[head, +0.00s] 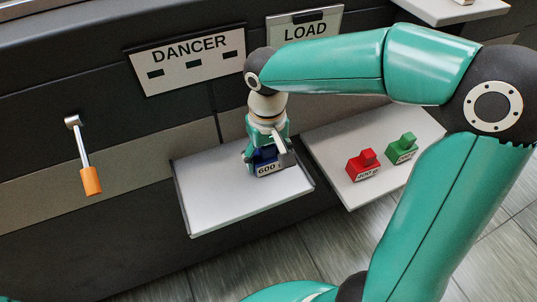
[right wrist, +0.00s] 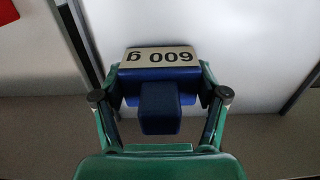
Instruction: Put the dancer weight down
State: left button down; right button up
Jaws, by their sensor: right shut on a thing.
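The blue weight (head: 266,163), labelled 600 g, is over the left shelf (head: 220,200) below the DANCER sign (head: 187,60). My right gripper (head: 264,150) is shut on it from above. In the right wrist view the blue weight (right wrist: 160,105) sits between the two fingers of the gripper (right wrist: 160,98), its label reading upside down. The weight looks upright and close to the shelf; I cannot tell whether its base touches it. My left gripper is not in view.
The right shelf (head: 335,145), below the LOAD sign (head: 305,30), carries a red weight (head: 363,165) and a green weight (head: 401,148). An orange-handled lever (head: 90,180) hangs on the panel at left. The left shelf's left and front parts are clear.

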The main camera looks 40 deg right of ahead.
jog(key=o, duration=1.5)
jog(key=shift+f, duration=0.1)
jog(key=shift+r, duration=0.35)
notch_tip(320, 180, up, 12)
jog(key=shift+f+p, duration=0.2)
jog(key=shift+p, duration=0.75)
jog(key=shift+r, duration=0.1)
